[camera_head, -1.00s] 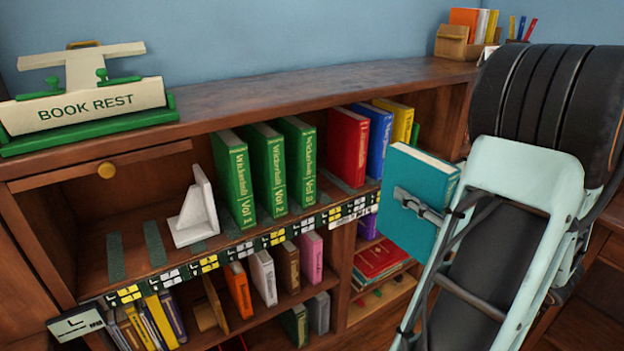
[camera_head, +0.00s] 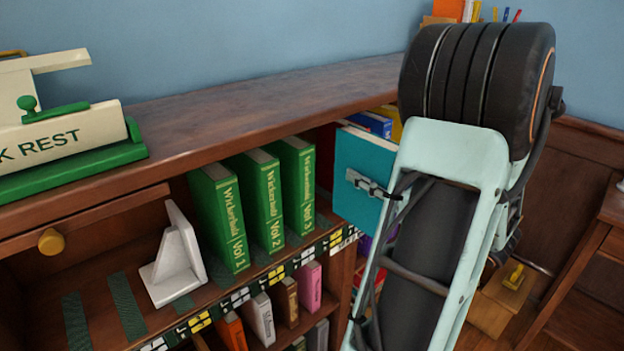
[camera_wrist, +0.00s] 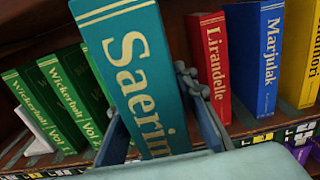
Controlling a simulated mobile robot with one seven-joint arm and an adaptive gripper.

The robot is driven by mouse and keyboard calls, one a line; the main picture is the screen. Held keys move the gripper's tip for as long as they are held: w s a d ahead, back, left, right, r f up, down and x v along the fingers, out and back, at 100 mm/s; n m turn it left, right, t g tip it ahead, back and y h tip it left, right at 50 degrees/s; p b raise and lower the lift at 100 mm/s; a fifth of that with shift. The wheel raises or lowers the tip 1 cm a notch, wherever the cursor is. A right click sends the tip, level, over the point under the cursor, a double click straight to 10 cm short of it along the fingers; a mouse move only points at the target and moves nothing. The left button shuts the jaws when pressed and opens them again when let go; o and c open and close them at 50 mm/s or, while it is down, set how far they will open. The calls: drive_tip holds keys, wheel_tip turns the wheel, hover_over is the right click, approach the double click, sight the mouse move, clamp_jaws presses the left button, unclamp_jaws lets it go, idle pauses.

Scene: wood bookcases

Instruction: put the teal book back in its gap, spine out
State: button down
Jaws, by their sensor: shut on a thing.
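The teal book (camera_head: 362,152) is upright in my gripper (camera_head: 370,186), in front of the upper shelf. In the wrist view the teal book (camera_wrist: 128,70) leans a little, its spine lettered "Saerin", the rest hidden, facing the camera. My gripper (camera_wrist: 160,125) is shut on it, one finger on each side. In the head view the book stands just right of the green Vol 3 book (camera_head: 298,185). In the wrist view the red book "Lirandelle" (camera_wrist: 209,65) is to its right. The gap is hidden behind the teal book; I cannot tell whether the book touches the shelf.
Green Vol 1 (camera_head: 218,217) and Vol 2 (camera_head: 260,200) stand left. A white bookend (camera_head: 178,258) is beside them. A blue book (camera_wrist: 254,55) and a yellow book (camera_wrist: 300,60) stand right. The bookcase top (camera_head: 240,112) hangs over the shelf; a labelled strip runs along its edge.

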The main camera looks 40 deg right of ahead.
drive_tip(key=w+a+f+b, duration=0.1)
drive_tip(key=w+f+b, duration=0.1)
drive_tip(key=w, duration=1.3)
drive_tip(key=shift+w+a+f, duration=0.15)
drive_tip(key=shift+w+f, duration=0.2)
drive_tip(key=shift+f, duration=0.25)
drive_tip(key=shift+f+b, duration=0.1)
drive_tip(key=shift+b, duration=0.2)
drive_tip(key=c, duration=1.5)
unclamp_jaws()
drive_tip(key=shift+f, duration=0.15)
drive_tip(key=shift+c, duration=0.2)
drive_tip(key=s, duration=0.4)
drive_tip(key=s+p, duration=0.1)
drive_tip(key=s, duration=0.3)
drive_tip(key=s+d, duration=0.1)
drive_tip(key=s, duration=0.3)
drive_tip(key=shift+p, duration=0.3)
